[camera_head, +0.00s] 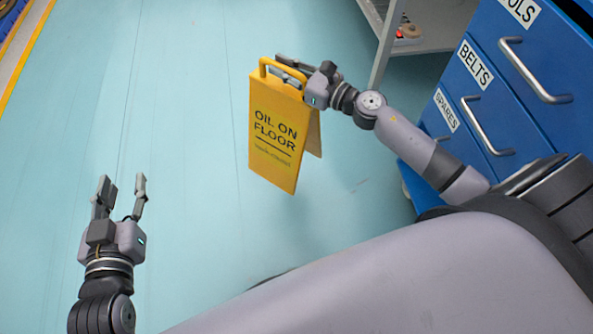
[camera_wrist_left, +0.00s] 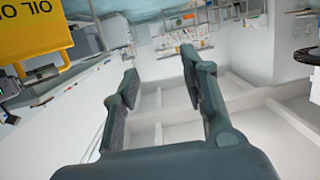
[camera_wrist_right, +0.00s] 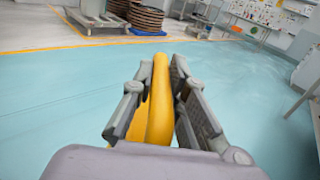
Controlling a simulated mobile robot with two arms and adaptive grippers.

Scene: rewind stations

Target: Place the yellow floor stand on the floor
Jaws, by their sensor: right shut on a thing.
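The yellow floor stand (camera_head: 275,135) reads "OIL ON FLOOR" and appears upright in the head view, with its rear panel spread a little behind the front. My right gripper (camera_head: 292,70) is shut on the handle at its top. The right wrist view shows the yellow handle (camera_wrist_right: 158,100) between the fingers. Whether the stand's lower edge touches the floor (camera_head: 190,130) I cannot tell. My left gripper (camera_head: 120,190) is open and empty at the lower left, apart from the stand. Part of the stand (camera_wrist_left: 33,38) also shows upside down in the left wrist view.
A blue drawer cabinet (camera_head: 505,85) labelled "BELTS" and "SPARES" stands at the right. A grey shelf unit (camera_head: 435,22) is behind my right arm. Yellow line marking (camera_head: 28,58) runs along the left. The floor around the stand's left side is clear.

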